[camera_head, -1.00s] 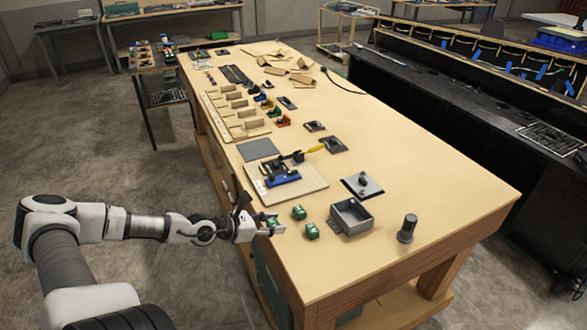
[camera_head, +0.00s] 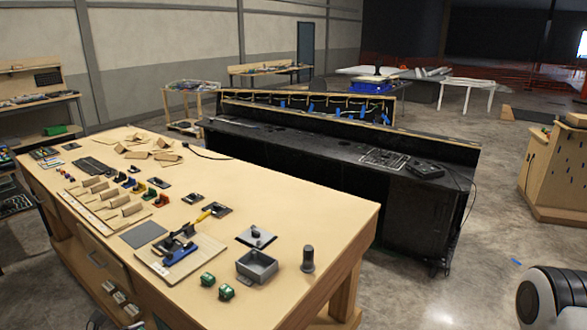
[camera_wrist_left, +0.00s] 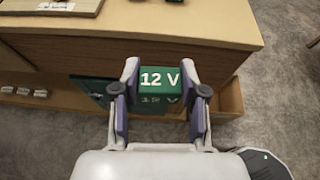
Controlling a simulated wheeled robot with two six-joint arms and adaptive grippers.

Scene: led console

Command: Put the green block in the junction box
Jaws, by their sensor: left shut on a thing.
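My left gripper (camera_wrist_left: 160,88) shows only in the left wrist view. It is shut on a green block (camera_wrist_left: 160,77) marked "12 V", held in front of the table's edge, with floor and a lower shelf below. In the head view, the junction box (camera_head: 262,277) is an open grey box on the table near its right end, and it looks empty. My right gripper is out of view; only part of a white and black arm shows at lower right.
A dark cylinder (camera_head: 308,259) stands right of the box, and a grey plate with a knob (camera_head: 256,237) lies behind it. A wooden board with a blue tool (camera_head: 180,250) lies to the left. The table (camera_head: 330,222) is bare at its right end.

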